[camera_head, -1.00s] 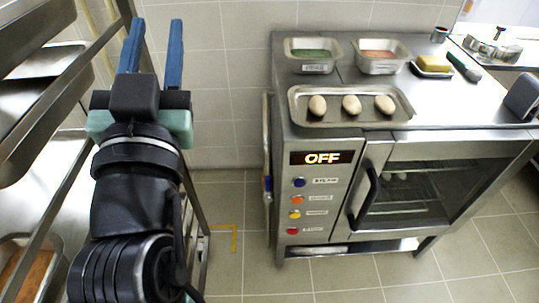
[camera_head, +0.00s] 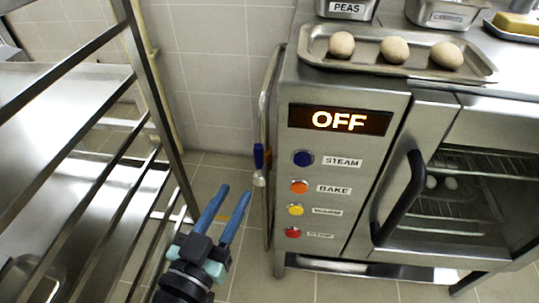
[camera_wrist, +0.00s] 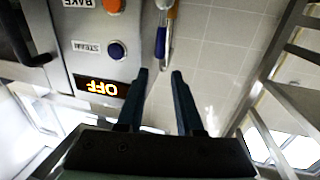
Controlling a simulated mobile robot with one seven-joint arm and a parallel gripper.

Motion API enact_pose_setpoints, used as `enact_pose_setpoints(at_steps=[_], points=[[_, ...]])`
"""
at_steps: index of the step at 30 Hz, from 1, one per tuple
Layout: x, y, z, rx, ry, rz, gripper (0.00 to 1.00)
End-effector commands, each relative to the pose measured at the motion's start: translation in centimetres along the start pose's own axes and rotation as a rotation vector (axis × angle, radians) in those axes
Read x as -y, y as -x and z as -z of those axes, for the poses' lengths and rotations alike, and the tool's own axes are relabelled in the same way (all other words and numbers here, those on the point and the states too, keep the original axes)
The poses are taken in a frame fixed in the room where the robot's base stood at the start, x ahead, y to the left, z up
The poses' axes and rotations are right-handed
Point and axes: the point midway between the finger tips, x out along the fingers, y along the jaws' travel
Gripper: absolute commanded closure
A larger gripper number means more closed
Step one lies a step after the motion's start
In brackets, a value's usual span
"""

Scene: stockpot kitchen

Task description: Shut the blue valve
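The blue valve handle (camera_head: 258,157) sits on a thin metal pipe along the left side of the oven. It looks roughly in line with the pipe. It also shows in the wrist view (camera_wrist: 160,42), just ahead of and between the fingertips. My gripper (camera_head: 235,191) has two blue fingers spread apart, with nothing between them. In the head view the fingertips are a little left of and below the handle. In the wrist view my gripper (camera_wrist: 160,72) points at the handle and appears apart from it.
The oven panel has an OFF display (camera_head: 340,119) and several coloured buttons, including a blue STEAM button (camera_head: 303,158). A tray (camera_head: 480,69) with three pale round items is on top. A metal rack (camera_head: 150,95) stands left. An orange part (camera_wrist: 172,12) lies beyond the blue handle.

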Motion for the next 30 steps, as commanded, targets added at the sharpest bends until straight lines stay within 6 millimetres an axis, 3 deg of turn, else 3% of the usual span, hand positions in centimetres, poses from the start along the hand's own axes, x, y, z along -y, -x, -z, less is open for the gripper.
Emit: enact_pose_setpoints(at_steps=[5, 18, 24, 30], points=[[-0.1, -2.0, 0.1, -0.002, 0.0, -0.005, 0.65], [-0.1, -10.6, 0.1, -0.002, -0.001, -0.003, 0.65], [-0.1, -12.5, 0.1, -0.001, 0.0, -0.002, 0.65], [-0.1, -12.9, 0.1, 0.0, 0.0, -0.001, 0.65]])
